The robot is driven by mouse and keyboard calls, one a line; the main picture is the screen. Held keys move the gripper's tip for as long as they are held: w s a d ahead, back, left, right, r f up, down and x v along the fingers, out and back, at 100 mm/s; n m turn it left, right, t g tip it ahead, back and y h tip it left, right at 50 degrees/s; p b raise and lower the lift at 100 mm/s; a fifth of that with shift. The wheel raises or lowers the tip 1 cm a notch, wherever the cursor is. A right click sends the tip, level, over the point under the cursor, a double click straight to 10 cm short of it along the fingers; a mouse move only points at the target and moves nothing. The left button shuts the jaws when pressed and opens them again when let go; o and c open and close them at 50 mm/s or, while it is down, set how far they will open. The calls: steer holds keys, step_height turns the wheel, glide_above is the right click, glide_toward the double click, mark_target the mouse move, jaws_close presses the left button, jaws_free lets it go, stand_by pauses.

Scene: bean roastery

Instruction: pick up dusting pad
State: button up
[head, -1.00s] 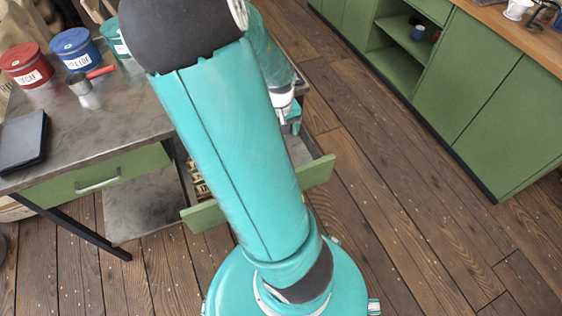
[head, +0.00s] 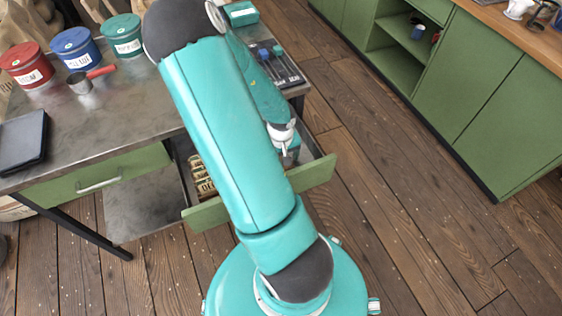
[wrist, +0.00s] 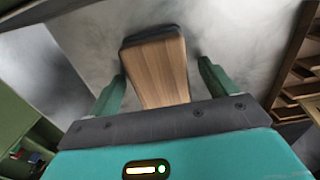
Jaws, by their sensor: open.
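The dusting pad (wrist: 157,68) shows in the wrist view as a light wooden block with a dark layer at its far end. It lies in an open drawer with a grey floor (wrist: 235,30). My gripper (wrist: 161,72) is open, with one green finger on each side of the wooden part and a visible gap on both sides. In the head view my gripper (head: 289,156) is down at the open drawer (head: 315,178), and the pad is not visible there, hidden by my arm or gripper.
Wooden dividers (wrist: 300,85) stand to the right of the pad in the wrist view. The metal worktop (head: 110,118) carries red, blue and green tins, a scoop (head: 82,82) and a tablet (head: 22,140). Green cabinets (head: 470,100) stand right across clear floor.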

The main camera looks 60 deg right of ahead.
mark_target(281, 159)
steer(key=shift+f, duration=0.2)
steer(key=c, duration=1.1)
steer(key=shift+r, duration=0.15)
step_height(281, 159, up, 10)
steer(key=shift+f, duration=0.1)
steer(key=shift+o, duration=0.5)
